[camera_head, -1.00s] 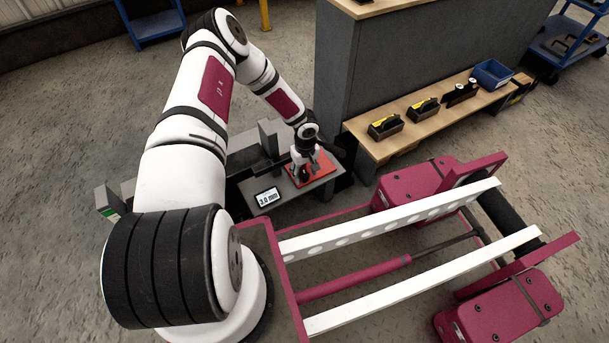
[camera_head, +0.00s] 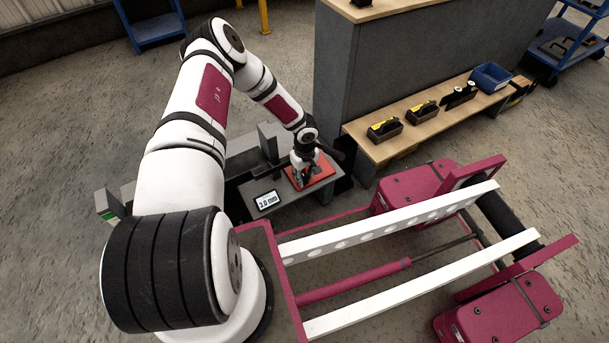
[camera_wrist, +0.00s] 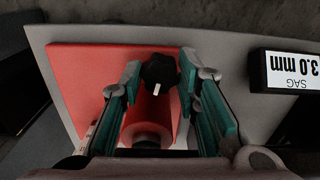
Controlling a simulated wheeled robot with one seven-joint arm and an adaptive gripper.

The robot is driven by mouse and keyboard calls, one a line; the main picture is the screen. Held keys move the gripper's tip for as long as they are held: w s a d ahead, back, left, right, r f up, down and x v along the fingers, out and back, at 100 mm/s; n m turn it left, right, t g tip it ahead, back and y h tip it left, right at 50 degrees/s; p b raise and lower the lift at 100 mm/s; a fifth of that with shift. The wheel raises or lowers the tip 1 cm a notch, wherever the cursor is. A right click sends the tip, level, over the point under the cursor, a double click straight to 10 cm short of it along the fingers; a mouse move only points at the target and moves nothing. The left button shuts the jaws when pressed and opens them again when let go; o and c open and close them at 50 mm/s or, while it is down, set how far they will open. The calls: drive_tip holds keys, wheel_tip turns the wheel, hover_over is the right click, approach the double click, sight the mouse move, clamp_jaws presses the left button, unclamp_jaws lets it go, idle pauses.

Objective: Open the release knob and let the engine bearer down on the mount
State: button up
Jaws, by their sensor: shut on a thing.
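In the wrist view a black lobed release knob (camera_wrist: 159,70) with a white pointer mark sits between my fingertips. My gripper (camera_wrist: 160,76) is shut on this knob, with a green-padded finger on either side. Below the knob is a red cylinder (camera_wrist: 150,112) with a pale ring at its end; I cannot tell which part is the bearer and which the mount. A flat red plate (camera_wrist: 85,75) lies around them, and it also shows in the head view (camera_head: 325,172) under my gripper (camera_head: 304,178). A display (camera_wrist: 291,72) reads SAG 3.0 mm.
A dark upright block (camera_head: 268,142) stands beside the red plate on the grey bench. A wooden shelf (camera_head: 400,143) with several black and yellow items and a blue bin (camera_head: 491,77) is at the right. Blue carts stand farther off, with open floor on the left.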

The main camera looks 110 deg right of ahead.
sight(305, 178)
drive_tip(key=o, duration=1.2)
drive_tip(key=shift+c, duration=0.2)
wheel_tip(305, 178, up, 12)
drive_tip(key=shift+a, duration=0.15)
